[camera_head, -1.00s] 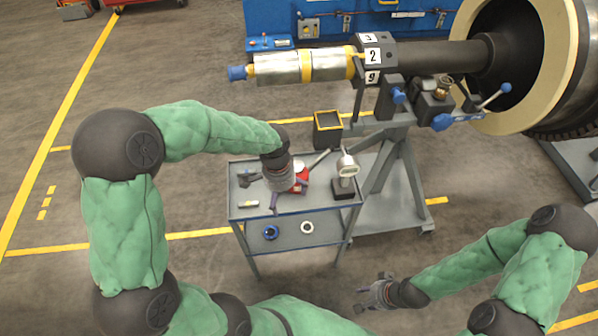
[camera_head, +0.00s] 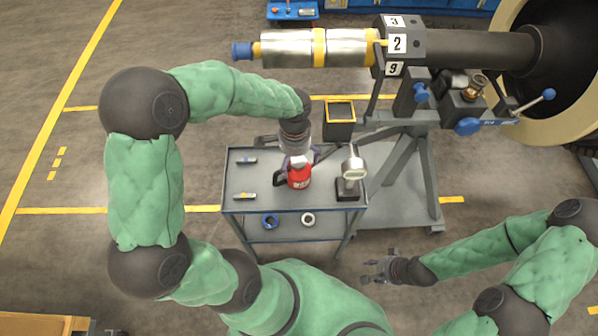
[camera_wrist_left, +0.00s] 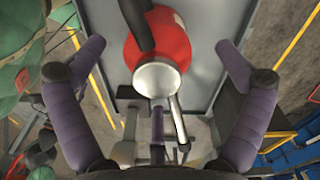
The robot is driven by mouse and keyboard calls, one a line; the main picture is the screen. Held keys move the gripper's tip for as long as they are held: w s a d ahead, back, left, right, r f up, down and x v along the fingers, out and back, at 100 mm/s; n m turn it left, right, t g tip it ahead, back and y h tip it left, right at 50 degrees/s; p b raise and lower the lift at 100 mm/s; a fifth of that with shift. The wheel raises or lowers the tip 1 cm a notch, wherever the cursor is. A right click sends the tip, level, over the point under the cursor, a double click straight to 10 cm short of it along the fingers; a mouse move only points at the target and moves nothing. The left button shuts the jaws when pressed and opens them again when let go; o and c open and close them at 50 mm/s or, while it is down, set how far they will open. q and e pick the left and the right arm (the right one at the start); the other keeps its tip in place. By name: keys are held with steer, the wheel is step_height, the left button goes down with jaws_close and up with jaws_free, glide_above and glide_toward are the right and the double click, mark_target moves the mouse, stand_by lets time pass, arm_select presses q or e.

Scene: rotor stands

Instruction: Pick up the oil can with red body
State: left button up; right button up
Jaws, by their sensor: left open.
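The oil can (camera_head: 299,178) has a red body and a dark handle. It stands on the top shelf of the grey cart (camera_head: 262,205). In the left wrist view the oil can (camera_wrist_left: 165,38) shows its red body, silver top and spout, lying between the spread fingers. My left gripper (camera_head: 292,150) is open at the far side of the can, and no finger clearly touches it. The left gripper also shows in the wrist view (camera_wrist_left: 158,85). My right gripper (camera_head: 375,268) is away from the cart at the lower right; its fingers look spread.
A device with a round head (camera_head: 353,170) on a dark base stands right of the can. Small tools (camera_head: 245,196) lie on the left of the shelf. A blue ring (camera_head: 270,221) and a white ring (camera_head: 308,219) lie on the lower shelf. A rotor stand (camera_head: 405,155) is behind right.

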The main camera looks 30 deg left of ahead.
arm_select(q)
steer(key=f+b, duration=0.1)
steer(key=f, duration=0.1)
steer(key=f+b, duration=0.1)
steer(key=f, duration=0.2)
steer(key=shift+s+d+f+b, duration=0.15)
steer(key=shift+d+f+b, duration=0.15)
steer(key=shift+f+b, duration=0.1)
steer(key=shift+r, duration=0.1)
steer(key=c, duration=1.4)
